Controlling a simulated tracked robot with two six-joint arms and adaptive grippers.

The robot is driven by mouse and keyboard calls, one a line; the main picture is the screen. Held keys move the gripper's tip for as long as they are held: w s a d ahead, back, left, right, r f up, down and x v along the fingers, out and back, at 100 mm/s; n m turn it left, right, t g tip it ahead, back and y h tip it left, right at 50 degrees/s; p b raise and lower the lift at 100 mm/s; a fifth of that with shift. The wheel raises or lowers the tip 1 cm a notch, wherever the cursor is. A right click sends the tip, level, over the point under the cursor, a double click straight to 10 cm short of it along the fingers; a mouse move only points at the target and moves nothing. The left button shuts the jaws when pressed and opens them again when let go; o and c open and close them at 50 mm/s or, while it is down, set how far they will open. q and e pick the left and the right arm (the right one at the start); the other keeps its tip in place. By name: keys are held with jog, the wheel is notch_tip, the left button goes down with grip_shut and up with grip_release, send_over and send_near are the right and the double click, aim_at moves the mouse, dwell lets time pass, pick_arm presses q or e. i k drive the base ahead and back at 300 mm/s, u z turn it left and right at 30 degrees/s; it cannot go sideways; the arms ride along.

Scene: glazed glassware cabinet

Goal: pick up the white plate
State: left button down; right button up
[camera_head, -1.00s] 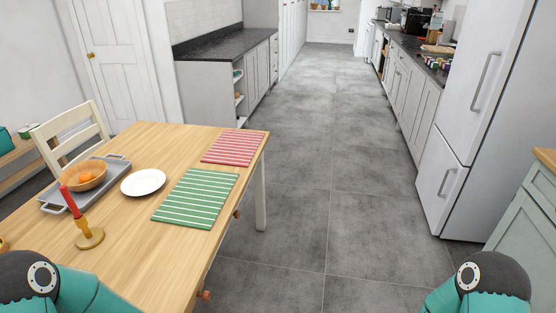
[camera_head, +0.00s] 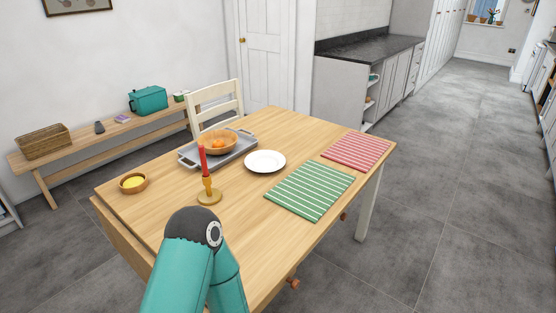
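The white plate (camera_head: 265,161) lies flat and empty on the wooden table (camera_head: 160,204). It is between the grey tray (camera_head: 187,158) on its left and the green striped placemat (camera_head: 311,191) on its right. My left arm shows at the bottom centre, in front of the near table edge, but its gripper is out of the frame. My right arm and gripper are not in view.
A red candle in a brass holder (camera_head: 208,196) stands nearer than the plate. A wooden bowl with orange fruit (camera_head: 219,142) sits on the tray. A small bowl (camera_head: 133,183), red striped placemat (camera_head: 357,151) and white chair (camera_head: 215,104) are around. Floor is clear at right.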

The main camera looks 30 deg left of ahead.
aim_at(263, 161)
jog(key=z, duration=0.55)
jog(key=i, duration=3.95)
jog(key=u, duration=1.35)
jog(key=i, duration=0.15)
jog(key=u, duration=1.8)
